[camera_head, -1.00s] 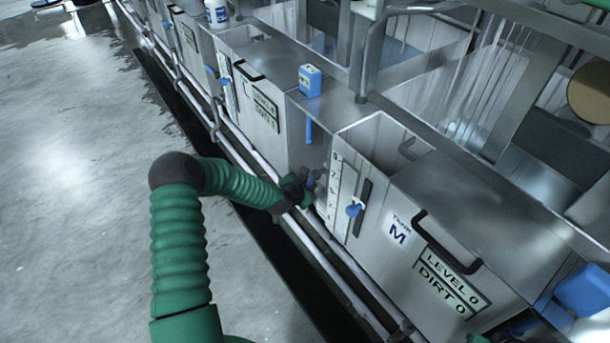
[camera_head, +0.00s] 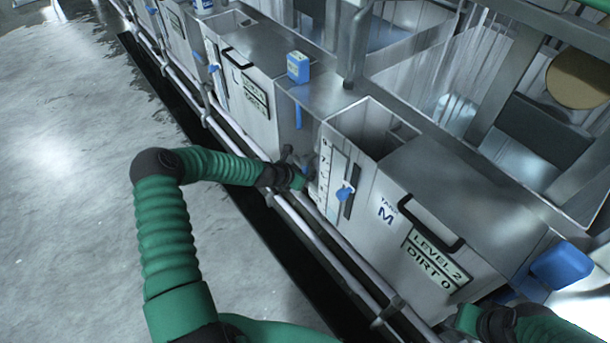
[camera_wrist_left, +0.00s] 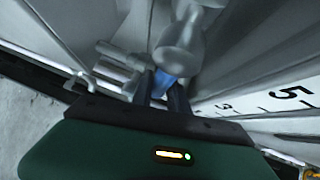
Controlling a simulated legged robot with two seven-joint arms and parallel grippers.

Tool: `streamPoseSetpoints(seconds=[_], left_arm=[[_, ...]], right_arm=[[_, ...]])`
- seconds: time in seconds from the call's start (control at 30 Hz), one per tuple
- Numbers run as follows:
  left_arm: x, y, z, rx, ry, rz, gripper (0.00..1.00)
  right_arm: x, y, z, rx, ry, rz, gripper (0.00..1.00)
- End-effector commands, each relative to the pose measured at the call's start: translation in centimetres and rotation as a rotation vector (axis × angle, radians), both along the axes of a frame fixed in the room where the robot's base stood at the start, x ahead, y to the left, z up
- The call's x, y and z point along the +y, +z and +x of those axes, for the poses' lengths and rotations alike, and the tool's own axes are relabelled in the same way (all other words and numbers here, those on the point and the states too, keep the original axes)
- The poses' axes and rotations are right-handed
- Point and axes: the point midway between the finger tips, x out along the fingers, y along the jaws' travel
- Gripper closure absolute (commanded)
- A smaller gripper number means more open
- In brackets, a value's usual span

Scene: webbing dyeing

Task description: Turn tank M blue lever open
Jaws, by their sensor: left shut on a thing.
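Tank M (camera_head: 398,200) is a grey metal tank with an "M" label and a sign (camera_head: 436,262) reading LEVEL 2, DIRT 0. My left gripper (camera_head: 300,177) is at the pipe fitting low on the tank's left side. In the left wrist view, my left gripper (camera_wrist_left: 164,92) is shut on a blue lever (camera_wrist_left: 163,82) below a grey metal valve (camera_wrist_left: 180,45). In the head view the gripper mostly hides this lever. My right gripper (camera_head: 468,320) is at the lower right, by the tank's front; its jaws are not clear.
Pipes (camera_head: 305,225) run along the front; the left floor (camera_head: 70,180) is clear.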

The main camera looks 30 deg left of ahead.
Motion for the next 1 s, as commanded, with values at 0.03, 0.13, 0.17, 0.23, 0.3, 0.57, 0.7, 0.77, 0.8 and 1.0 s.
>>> streamPoseSetpoints(seconds=[0.03,0.13,0.17,0.23,0.3,0.57,0.7,0.77,0.8,1.0], left_arm=[[-0.1,-0.1,-0.1,0.003,0.002,-0.006,1.00],[-0.1,-0.1,-0.1,0.003,0.002,-0.006,1.00],[-0.1,-0.1,-0.1,0.003,0.002,-0.006,1.00],[-0.1,-0.1,-0.1,0.003,0.002,-0.006,0.75],[-0.1,-0.1,-0.1,0.003,0.001,-0.005,0.66],[-0.1,0.0,-0.1,0.001,0.001,-0.002,0.59],[0.0,0.3,-0.3,0.000,0.001,-0.001,0.59],[0.2,0.9,-0.8,0.000,0.002,-0.001,0.59],[0.4,1.5,-1.3,0.000,0.003,-0.001,0.59],[1.3,5.5,-5.2,0.000,0.005,-0.001,0.59]], right_arm=[[0.0,0.0,0.0,0.000,0.000,0.000,0.59],[0.0,0.0,0.0,0.000,0.000,0.000,0.59],[0.0,0.0,0.0,0.000,0.000,0.000,0.59],[0.0,0.0,0.0,0.000,0.000,0.000,0.59],[0.0,0.0,0.0,0.000,0.000,0.000,0.59],[0.0,0.0,0.0,0.000,0.000,0.000,0.59],[0.0,0.1,0.0,0.000,0.000,0.000,0.59],[0.0,0.2,0.0,0.000,0.000,0.000,0.59],[0.0,0.4,0.0,0.000,0.000,0.000,0.59],[0.0,1.2,0.0,0.000,0.000,0.000,0.59]])
